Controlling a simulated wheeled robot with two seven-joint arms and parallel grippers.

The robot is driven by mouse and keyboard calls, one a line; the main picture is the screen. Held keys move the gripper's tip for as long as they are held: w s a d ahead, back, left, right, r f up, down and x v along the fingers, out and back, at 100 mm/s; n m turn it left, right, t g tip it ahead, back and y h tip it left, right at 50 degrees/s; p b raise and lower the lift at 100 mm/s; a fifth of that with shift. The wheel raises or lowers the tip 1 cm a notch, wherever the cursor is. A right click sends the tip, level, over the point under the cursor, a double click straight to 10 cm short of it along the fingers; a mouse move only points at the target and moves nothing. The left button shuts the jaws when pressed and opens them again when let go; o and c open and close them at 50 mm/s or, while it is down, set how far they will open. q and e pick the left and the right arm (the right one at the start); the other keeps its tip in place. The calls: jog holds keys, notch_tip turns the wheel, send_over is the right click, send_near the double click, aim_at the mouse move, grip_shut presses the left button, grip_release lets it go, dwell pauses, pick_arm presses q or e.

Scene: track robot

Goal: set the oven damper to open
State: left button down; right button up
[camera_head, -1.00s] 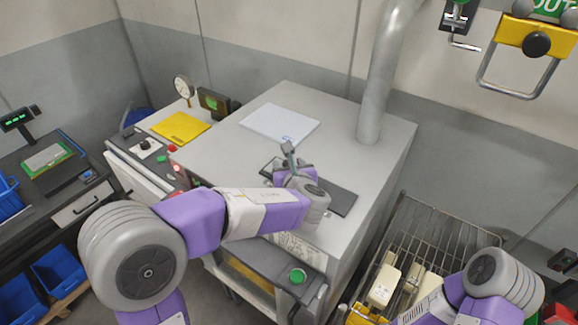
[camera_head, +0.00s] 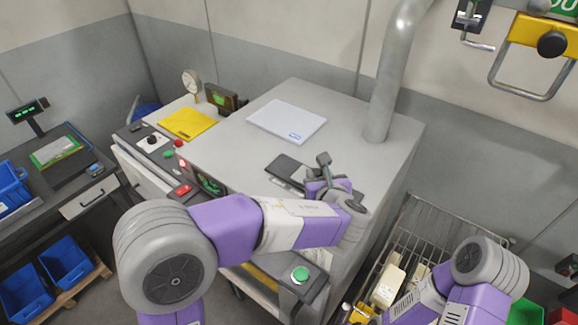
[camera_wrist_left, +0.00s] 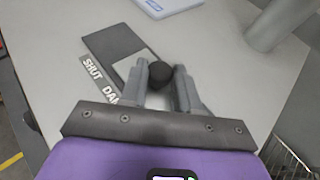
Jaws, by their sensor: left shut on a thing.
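The oven (camera_head: 215,140) is a large grey box, and the damper's dark plate (camera_head: 287,167) lies on its top. In the left wrist view the plate (camera_wrist_left: 108,42) bears a label strip (camera_wrist_left: 92,70) reading "SHUT" and part of "DAM"; the rest is hidden behind my gripper. The damper's dark round knob (camera_wrist_left: 161,73) is between the fingers of my left gripper (camera_wrist_left: 163,80), which is shut on it. In the head view my left gripper (camera_head: 326,174) is toward the plate's right end, away from the SHUT wording. My right gripper is out of view; only its arm shows.
A flue pipe (camera_head: 392,75) rises from the oven's back right. A white pad (camera_head: 288,120) lies on top behind the damper. A wire rack (camera_head: 430,230) stands to the right. A yellow folder (camera_head: 187,123), buttons and a gauge (camera_head: 192,82) are at the left.

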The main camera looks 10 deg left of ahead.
pick_arm(q)
jog(key=d, duration=0.1)
jog(key=s+d, duration=0.1)
jog(key=d, duration=0.1)
jog(key=shift+s+d, duration=0.2)
jog(key=shift+s, duration=0.05)
jog(key=shift+a, duration=0.1)
jog(key=c, duration=0.8)
grip_release()
jog(key=shift+s, duration=0.1)
jog(key=shift+c, duration=0.2)
jog(key=shift+b+v, duration=0.35)
jog(key=shift+v, duration=3.5)
